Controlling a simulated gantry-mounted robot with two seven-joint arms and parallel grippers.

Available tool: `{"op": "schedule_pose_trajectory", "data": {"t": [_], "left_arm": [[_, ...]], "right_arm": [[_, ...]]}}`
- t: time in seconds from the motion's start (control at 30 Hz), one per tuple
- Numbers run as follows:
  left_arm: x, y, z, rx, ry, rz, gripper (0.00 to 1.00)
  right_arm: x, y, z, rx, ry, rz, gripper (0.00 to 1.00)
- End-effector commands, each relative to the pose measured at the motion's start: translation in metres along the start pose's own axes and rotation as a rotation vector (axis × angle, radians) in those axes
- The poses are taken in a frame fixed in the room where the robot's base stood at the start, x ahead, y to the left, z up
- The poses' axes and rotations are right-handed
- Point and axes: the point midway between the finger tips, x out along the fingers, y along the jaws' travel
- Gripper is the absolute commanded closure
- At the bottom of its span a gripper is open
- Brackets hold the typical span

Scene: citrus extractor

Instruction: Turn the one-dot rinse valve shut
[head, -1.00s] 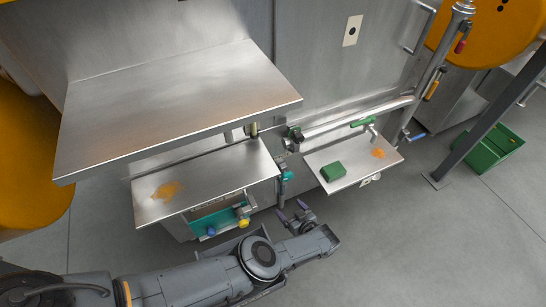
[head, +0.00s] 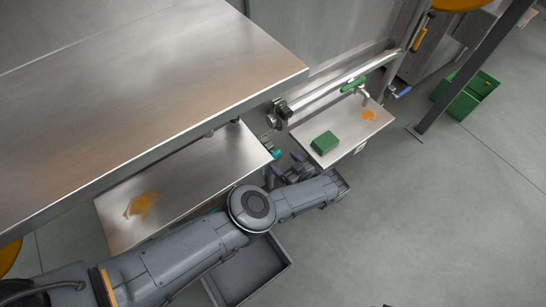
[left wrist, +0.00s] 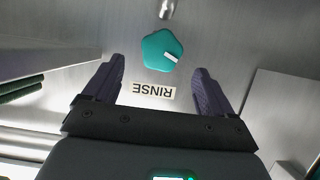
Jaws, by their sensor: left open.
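The teal rinse valve knob (left wrist: 161,50) shows in the left wrist view, with a short white mark on its face. A label reading RINSE (left wrist: 152,91), upside down in this view, sits on the steel beside it. I cannot make out a dot on the valve. My left gripper (left wrist: 160,66) is open, its two dark fingers on either side of the knob in the picture; I see no contact. My right gripper is not in view.
A steel shelf (head: 160,60) overhangs at the left. A right side shelf (head: 362,134) holds a green block (head: 325,143) and an orange smear. A horizontal pipe (head: 335,95) has a green handle (head: 353,84). A dark post (head: 475,65) and green bin (head: 465,96) stand right.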

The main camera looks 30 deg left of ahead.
Motion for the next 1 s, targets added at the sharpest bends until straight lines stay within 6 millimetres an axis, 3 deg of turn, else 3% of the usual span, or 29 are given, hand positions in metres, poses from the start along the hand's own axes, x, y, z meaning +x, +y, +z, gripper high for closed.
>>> {"op": "schedule_pose_trajectory", "data": {"t": [0.03,0.37,0.7,1.0], "left_arm": [[0.006,0.002,0.004,0.001,0.003,0.006,0.15],[0.030,0.000,0.003,-0.003,0.005,-0.003,0.15],[0.071,-0.002,0.002,-0.004,0.000,-0.006,0.15],[0.081,-0.001,0.000,-0.002,-0.001,-0.002,0.15]], "right_arm": [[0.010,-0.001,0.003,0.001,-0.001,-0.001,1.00],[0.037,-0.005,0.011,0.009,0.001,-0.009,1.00],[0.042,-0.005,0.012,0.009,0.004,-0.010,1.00],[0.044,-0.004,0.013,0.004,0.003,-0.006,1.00]]}}
